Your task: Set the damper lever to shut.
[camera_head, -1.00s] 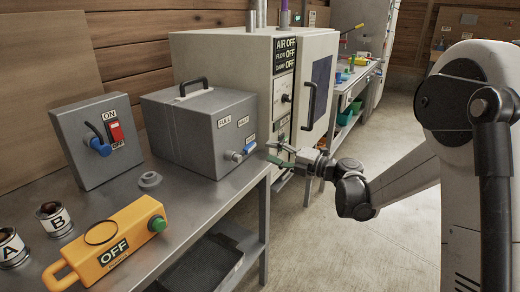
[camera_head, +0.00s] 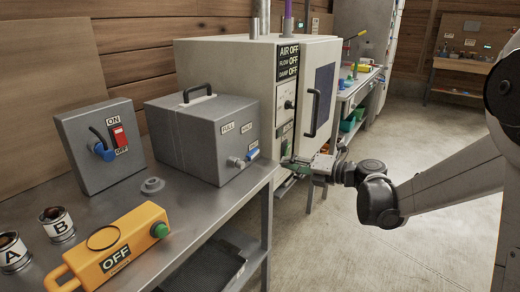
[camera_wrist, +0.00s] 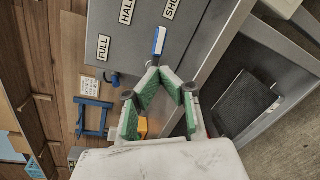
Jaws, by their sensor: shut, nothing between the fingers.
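The grey damper box (camera_head: 200,140) stands on the bench with FULL, HALF and SHUT labels on its front. Its lever has a blue grip (camera_head: 252,154) and a pale hub, and points right, with the grip close to the SHUT label (camera_head: 252,145). The blue grip (camera_wrist: 158,42) also shows in the wrist view, near the SHUT label (camera_wrist: 171,8). My gripper (camera_head: 288,162) is shut and empty, to the right of the lever. In the wrist view its green fingertips (camera_wrist: 158,72) meet just below the lever; whether they touch it I cannot tell.
A grey ON/OFF switch box (camera_head: 105,145), a yellow OFF control (camera_head: 118,250), tins A (camera_head: 12,253) and B (camera_head: 57,225) and a small grey ring (camera_head: 152,186) share the bench. A large pale furnace cabinet (camera_head: 235,55) stands behind. Floor at the right is clear.

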